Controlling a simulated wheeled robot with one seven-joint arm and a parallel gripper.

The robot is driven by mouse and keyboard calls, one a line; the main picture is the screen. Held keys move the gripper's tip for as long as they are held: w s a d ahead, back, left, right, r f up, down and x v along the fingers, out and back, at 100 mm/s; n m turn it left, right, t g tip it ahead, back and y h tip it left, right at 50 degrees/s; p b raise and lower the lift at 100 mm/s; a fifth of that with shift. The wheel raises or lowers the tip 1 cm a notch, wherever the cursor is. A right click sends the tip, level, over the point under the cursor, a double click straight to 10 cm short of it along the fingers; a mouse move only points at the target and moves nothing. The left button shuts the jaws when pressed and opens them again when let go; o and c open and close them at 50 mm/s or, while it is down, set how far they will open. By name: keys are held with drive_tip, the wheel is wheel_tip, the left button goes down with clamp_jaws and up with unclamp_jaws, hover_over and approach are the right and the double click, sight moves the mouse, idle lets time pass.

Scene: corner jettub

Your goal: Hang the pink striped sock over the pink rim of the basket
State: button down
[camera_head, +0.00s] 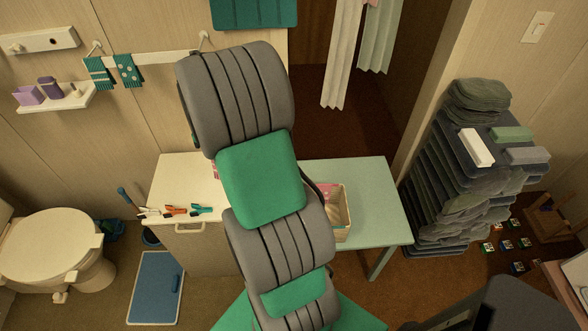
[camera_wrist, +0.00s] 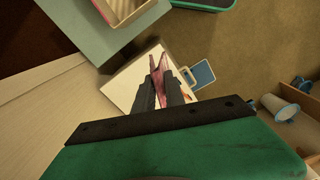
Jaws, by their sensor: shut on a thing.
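The pink striped sock (camera_wrist: 160,67) shows in the wrist view at the tips of my gripper (camera_wrist: 163,74), which is shut on it. The sock is above the white cabinet top, and its lower part is hard to make out. The basket (camera_head: 342,215) stands on the pale green table in the head view, partly behind my arm, with some of its pink rim showing. In the wrist view the basket (camera_wrist: 122,12) is cut off at the top edge, apart from the gripper and sock. My gripper is hidden behind my arm in the head view.
The white cabinet top (camera_head: 180,178) adjoins the green table (camera_head: 378,190). Coloured clips (camera_head: 176,210) lie near the cabinet's front edge. A toilet (camera_head: 55,245) and blue mat (camera_head: 155,287) are at left. A tall stack of dark folded cloths (camera_head: 465,180) stands right of the table.

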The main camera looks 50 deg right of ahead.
drive_tip(key=s+d+f+n+b, duration=0.2)
drive_tip(key=s+d+f, duration=0.3)
drive_tip(key=d, duration=0.5)
drive_tip(key=s+d+f+n+b, duration=0.1)
drive_tip(key=s+d+f, duration=0.4)
drive_tip(key=d+f, duration=0.5)
drive_tip(key=shift+s+d+f+n+b, duration=0.25)
drive_tip(key=shift+s+n+b, duration=0.1)
drive_tip(key=shift+n, duration=0.15)
drive_tip(key=shift+s+f+b, duration=0.1)
drive_tip(key=shift+f+b, duration=4.45)
drive_tip(key=shift+f, duration=1.95)
drive_tip(key=c, duration=1.3)
unclamp_jaws()
